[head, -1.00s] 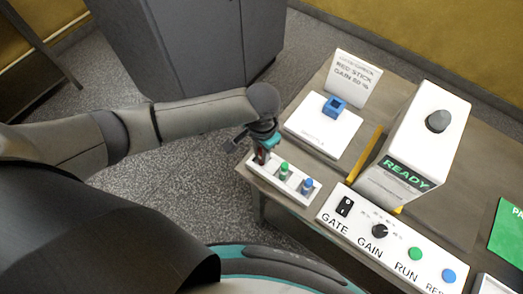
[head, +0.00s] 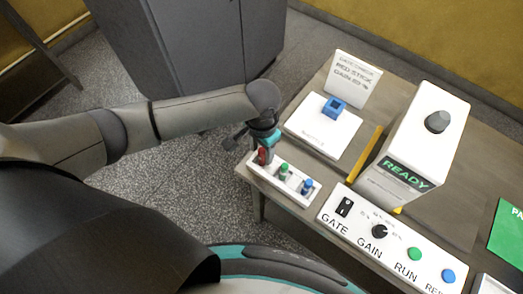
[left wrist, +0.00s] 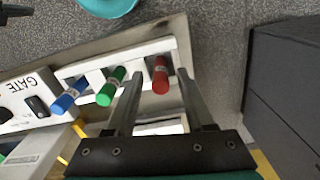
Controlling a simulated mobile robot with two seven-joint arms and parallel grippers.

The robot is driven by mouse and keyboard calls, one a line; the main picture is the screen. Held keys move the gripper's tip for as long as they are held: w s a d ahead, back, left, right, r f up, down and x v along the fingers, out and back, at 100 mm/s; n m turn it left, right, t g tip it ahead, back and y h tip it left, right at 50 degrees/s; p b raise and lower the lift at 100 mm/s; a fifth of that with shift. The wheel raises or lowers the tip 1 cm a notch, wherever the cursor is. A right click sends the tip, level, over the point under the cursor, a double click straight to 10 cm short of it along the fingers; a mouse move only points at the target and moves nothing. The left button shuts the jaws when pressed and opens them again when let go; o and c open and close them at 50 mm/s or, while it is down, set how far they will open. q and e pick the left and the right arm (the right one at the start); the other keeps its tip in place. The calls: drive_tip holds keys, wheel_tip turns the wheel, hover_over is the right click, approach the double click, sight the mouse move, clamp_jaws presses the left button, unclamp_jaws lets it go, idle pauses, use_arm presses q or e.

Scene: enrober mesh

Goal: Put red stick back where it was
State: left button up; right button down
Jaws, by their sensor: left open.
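The red stick (head: 263,157) stands in the left end slot of the white rack (head: 252,174) at the table's near left corner. In the left wrist view the red stick (left wrist: 160,76) shows at the rack's end, between my finger ends in the picture. My left gripper (head: 266,147) is open just above the stick, fingers pointing down; its fingers also show in the left wrist view (left wrist: 160,88). A green stick (head: 283,170) and a blue stick (head: 306,186) stand in the same rack.
A white plate with a blue square holder (head: 334,107) lies behind the rack. A sign (head: 356,78) reads red stick. A white machine (head: 421,140) shows READY. A panel (head: 335,225) with GATE switch, GAIN knob and RUN button is to the right.

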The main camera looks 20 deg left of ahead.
use_arm(q)
wheel_tip(320, 180, up, 11)
drive_tip(key=p, duration=0.1)
use_arm(e)
drive_tip(key=shift+r, duration=0.75)
